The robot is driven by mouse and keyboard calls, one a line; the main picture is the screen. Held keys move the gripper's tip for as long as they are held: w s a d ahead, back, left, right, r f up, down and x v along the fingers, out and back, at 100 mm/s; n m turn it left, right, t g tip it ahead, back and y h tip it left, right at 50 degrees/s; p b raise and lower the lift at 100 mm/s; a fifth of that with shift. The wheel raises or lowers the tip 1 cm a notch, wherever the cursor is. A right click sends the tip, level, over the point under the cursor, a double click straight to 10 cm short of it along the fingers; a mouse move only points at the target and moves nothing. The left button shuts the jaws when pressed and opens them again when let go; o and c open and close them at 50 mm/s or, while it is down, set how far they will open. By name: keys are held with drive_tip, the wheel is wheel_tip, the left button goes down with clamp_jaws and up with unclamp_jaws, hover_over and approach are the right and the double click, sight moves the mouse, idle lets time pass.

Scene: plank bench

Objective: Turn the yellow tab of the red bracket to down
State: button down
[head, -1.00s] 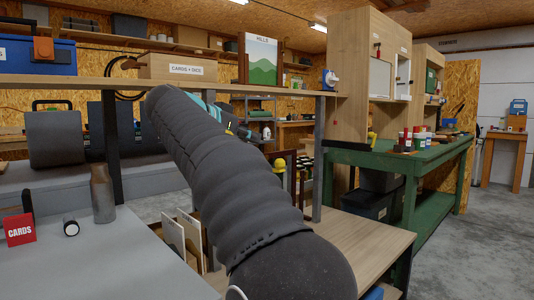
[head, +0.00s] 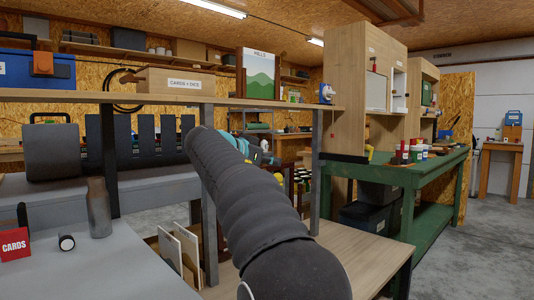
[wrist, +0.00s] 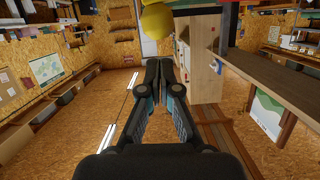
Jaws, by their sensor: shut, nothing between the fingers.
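My gripper (wrist: 158,68) shows in the wrist view with its two dark fingers together and nothing between them. In the head view my arm hides most of it; only a teal part (head: 255,150) shows past the sleeve. A small red piece (head: 374,65) is on the front of the tall wooden cabinet, well to the right of my gripper; it is too small to tell whether it is the red bracket. I cannot make out a yellow tab on it. A rounded yellow thing (wrist: 156,20) is just beyond the fingertips in the wrist view; I cannot tell what it is.
The wooden cabinet (head: 350,95) stands at the green bench (head: 430,165), which holds several small containers. A shelf (head: 60,95) runs across at left with posts below. A grey bottle (head: 98,208) and a red CARDS sign (head: 14,245) stand on the grey table.

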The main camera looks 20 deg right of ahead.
drive_tip(key=shift+f, duration=0.8)
drive_tip(key=shift+s+d+f+m+b, duration=0.15)
drive_tip(key=shift+f+m+b, duration=0.15)
drive_tip(key=shift+b, duration=0.7)
drive_tip(key=shift+b, duration=0.3)
